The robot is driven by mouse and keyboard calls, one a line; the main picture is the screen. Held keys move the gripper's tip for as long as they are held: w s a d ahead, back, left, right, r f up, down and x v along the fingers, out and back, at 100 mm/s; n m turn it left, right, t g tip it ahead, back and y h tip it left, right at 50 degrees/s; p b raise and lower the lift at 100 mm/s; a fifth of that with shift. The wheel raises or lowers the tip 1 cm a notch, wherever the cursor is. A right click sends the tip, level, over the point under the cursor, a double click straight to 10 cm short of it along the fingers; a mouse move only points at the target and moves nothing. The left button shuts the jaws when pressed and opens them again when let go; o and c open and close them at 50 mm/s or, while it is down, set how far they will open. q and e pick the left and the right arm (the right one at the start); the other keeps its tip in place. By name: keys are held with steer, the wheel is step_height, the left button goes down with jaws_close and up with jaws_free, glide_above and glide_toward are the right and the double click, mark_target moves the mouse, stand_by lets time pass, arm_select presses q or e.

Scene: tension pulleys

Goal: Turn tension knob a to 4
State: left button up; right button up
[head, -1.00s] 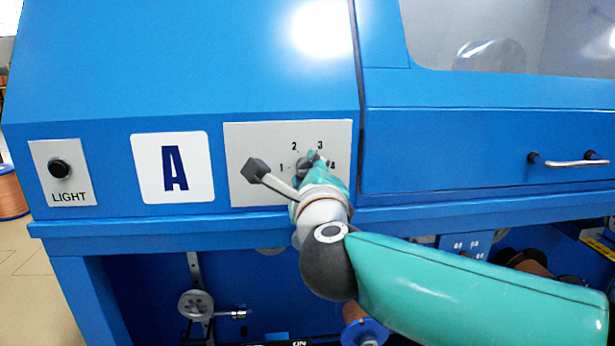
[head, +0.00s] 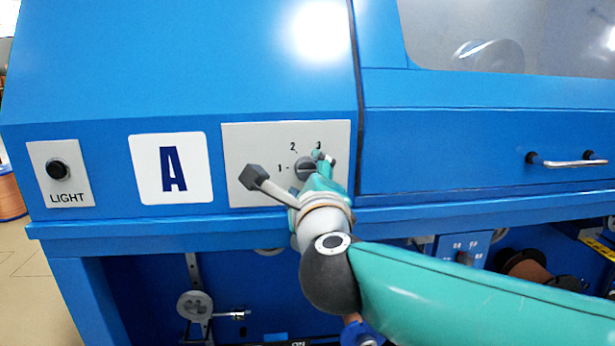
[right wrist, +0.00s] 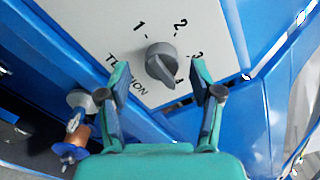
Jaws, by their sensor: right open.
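The tension knob, a grey round dial with a raised grip (head: 305,168), sits on a pale plate (head: 240,140) beside the sign A (head: 172,168). The marks 1, 2 and 3 show; mark 4 is hidden behind my right gripper (head: 323,172). In the right wrist view the knob (right wrist: 161,62) has its narrow end pointing down and slightly right, past the 3. My right gripper (right wrist: 160,92) is open, one finger on each side just short of the knob, apart from it and empty. My left gripper is out of view.
A LIGHT button (head: 58,168) is at the far left. A drawer handle (head: 566,161) sticks out on the right. Pulleys (head: 195,305) and spools sit below the ledge.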

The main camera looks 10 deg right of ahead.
steer(key=s, duration=1)
steer(key=shift+s+a, duration=0.15)
steer(key=shift+s, duration=0.1)
steer(key=shift+f, duration=0.1)
